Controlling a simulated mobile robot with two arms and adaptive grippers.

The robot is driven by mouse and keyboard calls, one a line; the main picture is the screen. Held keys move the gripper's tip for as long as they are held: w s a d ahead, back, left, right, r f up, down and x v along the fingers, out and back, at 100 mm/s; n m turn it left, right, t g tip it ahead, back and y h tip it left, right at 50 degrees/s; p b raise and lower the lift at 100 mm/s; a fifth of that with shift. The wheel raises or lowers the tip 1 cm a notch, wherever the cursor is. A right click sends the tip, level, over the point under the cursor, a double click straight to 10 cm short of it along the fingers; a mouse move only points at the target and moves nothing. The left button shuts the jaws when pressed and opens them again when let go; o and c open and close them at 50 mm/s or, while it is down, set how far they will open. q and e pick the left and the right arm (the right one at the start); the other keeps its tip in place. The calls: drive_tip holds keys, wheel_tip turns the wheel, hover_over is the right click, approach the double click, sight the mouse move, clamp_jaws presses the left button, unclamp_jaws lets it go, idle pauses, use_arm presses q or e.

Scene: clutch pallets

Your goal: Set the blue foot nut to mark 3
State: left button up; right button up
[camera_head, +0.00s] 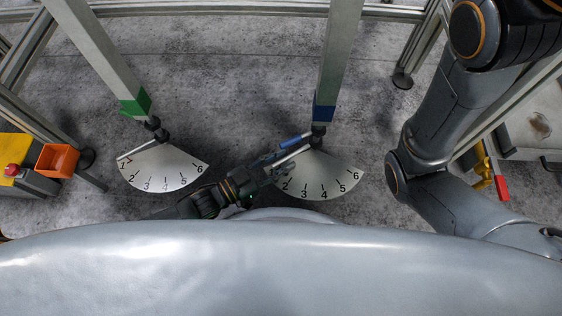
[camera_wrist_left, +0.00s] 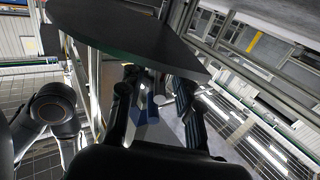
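The blue-banded leg (camera_head: 324,108) stands on a dark foot nut (camera_head: 317,138) above a white fan-shaped dial (camera_head: 325,178) with numbers. A pale pointer rod (camera_head: 291,156) runs from the nut down-left toward the low end of the dial, near mark 1, which my gripper partly hides. My left gripper (camera_head: 282,157) is at this rod, with a bluish piece along its upper side. In the left wrist view its two fingers (camera_wrist_left: 156,82) stand apart below a dark plate edge; whether they touch the rod cannot be told. My right gripper is out of view.
A green-banded leg (camera_head: 135,103) with its own dial (camera_head: 162,172) stands left. An orange bin (camera_head: 57,160) and a red button (camera_head: 12,170) are at the far left. Frame bars border the area. Bare floor lies between the legs.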

use_arm(q)
drive_tip(key=shift+w+d, duration=0.1)
drive_tip(key=shift+d, duration=0.05)
drive_tip(key=shift+c, duration=0.4)
clamp_jaws()
